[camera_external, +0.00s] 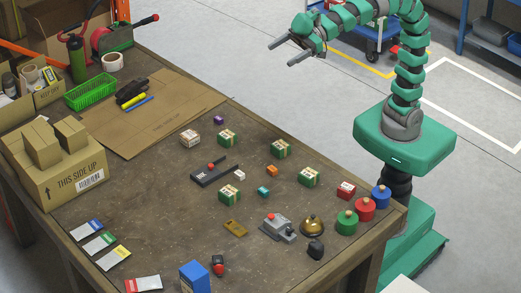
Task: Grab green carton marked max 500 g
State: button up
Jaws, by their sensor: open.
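Several small green cartons with pale labels and tan tape sit apart on the brown table: one toward the back (228,137), one to its right (281,149), one further right (309,177) and one nearer the front (229,196). Their print is too small to read, so I cannot tell which is marked max 500 g. My gripper (281,54) is open and empty, raised at the top of the view, with its fingers pointing left. It is well apart from all the cartons.
A black device with a red knob (209,175) lies among the cartons. A white carton (190,137), a red carton (346,190), small coloured cubes, a brass bell (312,226) and red, blue and green weights surround them. A cardboard box (58,185) stands left.

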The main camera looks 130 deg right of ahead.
jog(key=w+d+f+g, duration=0.1)
jog(key=w+d+f, duration=0.25)
jog(key=f, duration=0.25)
jog(key=w+d+f, duration=0.3)
jog(key=d+f, duration=0.1)
jog(key=f, duration=0.3)
jog(key=n+g+y+p, duration=0.1)
jog(key=n+y+p, duration=0.2)
jog(key=y, duration=0.2)
send_over(230, 189)
jog(key=s+d, duration=0.2)
jog(key=s, duration=1)
notch_tip(230, 189, down, 28)
jog(key=b+x, duration=0.1)
jog(key=x, duration=0.8)
jog(key=b+x, duration=0.1)
jog(key=x, duration=0.3)
jog(key=shift+f+b, duration=0.3)
jog(key=shift+f, duration=0.15)
jog(key=c, duration=1.3)
